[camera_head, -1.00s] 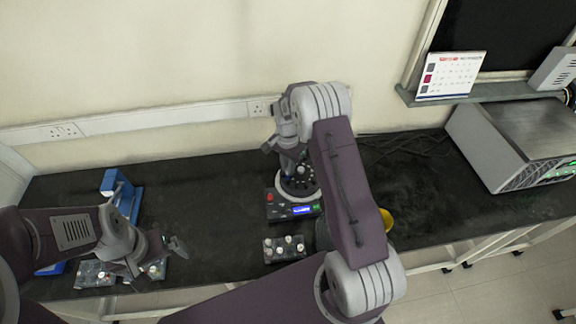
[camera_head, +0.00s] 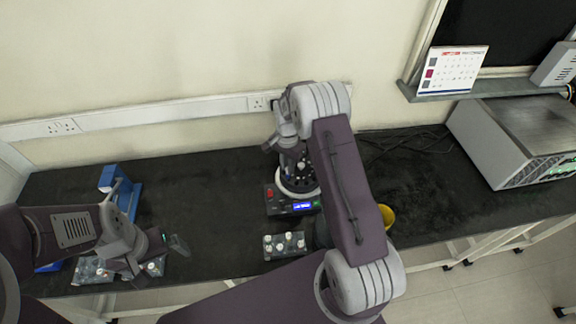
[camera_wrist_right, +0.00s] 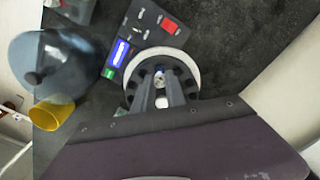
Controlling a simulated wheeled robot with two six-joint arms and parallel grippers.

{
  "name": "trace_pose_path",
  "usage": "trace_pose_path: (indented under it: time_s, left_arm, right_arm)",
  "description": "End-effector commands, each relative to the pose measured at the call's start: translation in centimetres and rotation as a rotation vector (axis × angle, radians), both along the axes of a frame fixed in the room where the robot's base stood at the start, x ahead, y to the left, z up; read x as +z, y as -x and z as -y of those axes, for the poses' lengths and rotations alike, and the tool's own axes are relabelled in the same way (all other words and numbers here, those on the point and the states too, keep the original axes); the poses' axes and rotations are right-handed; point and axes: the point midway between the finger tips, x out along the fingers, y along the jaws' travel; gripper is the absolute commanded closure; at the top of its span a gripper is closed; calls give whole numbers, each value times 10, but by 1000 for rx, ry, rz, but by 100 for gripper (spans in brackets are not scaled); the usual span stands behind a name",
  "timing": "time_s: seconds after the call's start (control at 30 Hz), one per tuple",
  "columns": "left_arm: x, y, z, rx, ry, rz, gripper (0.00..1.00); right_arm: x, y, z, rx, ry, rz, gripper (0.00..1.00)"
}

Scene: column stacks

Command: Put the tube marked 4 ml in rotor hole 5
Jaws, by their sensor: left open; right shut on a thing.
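The centrifuge (camera_head: 281,208) stands on the dark bench, with its rotor (camera_head: 298,187) uncovered. In the right wrist view the rotor (camera_wrist_right: 134,85) is ringed by a white rim, and its holes lie partly behind my fingers. My right gripper (camera_head: 290,157) points down over the rotor. In the right wrist view its fingers (camera_wrist_right: 161,90) are shut on a small pale tube (camera_wrist_right: 160,79). Its marking is not readable, and I cannot tell whether its lower end is inside a hole. Hole numbers are not readable. My left gripper (camera_head: 178,247) is open and empty beside the left racks.
A rack with several tubes (camera_head: 284,246) stands in front of the centrifuge. More racks (camera_head: 92,270) lie at the left under my left arm, near a blue stand (camera_head: 122,190). A dark dome lid (camera_wrist_right: 58,62) and yellow cup (camera_wrist_right: 52,113) are beside the centrifuge. The bench's middle left is clear.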

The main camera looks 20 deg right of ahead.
Motion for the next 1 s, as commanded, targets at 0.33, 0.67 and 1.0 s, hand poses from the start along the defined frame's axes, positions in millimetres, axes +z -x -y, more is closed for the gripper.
trace_pose_path:
  time_s: [0.33,0.67,1.0]
  left_arm:
    - [2,0,0,0,0,0,0]
    - [1,0,0,0,0,0,0]
    - [-3,0,0,0,0,0,0]
  right_arm:
    - [-1,0,0,0,0,0,100]
    - [-2,0,0,0,0,0,100]
    - [-9,0,0,0,0,0,100]
